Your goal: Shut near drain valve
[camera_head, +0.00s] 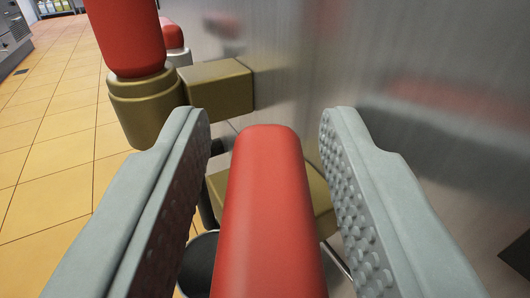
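A red valve handle (267,210) with a rounded top lies between the two fingers of my gripper (265,118). My gripper is open, with a gap visible between the handle and each ribbed pad at the finger ends. The handle's lower end runs out of view at the bottom. A brass part (322,205) shows partly behind this handle. A second red handle (124,35) stands at upper left on a round brass collar (146,102), outside my left finger. A brass block (217,82) joins that collar to the metal wall.
A brushed metal wall (410,60) fills the right side, close to my right finger. Another red and white piece (174,42) shows behind the left handle. Tiled floor (50,130) lies open at left. A dark round object (199,262) sits below, mostly hidden.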

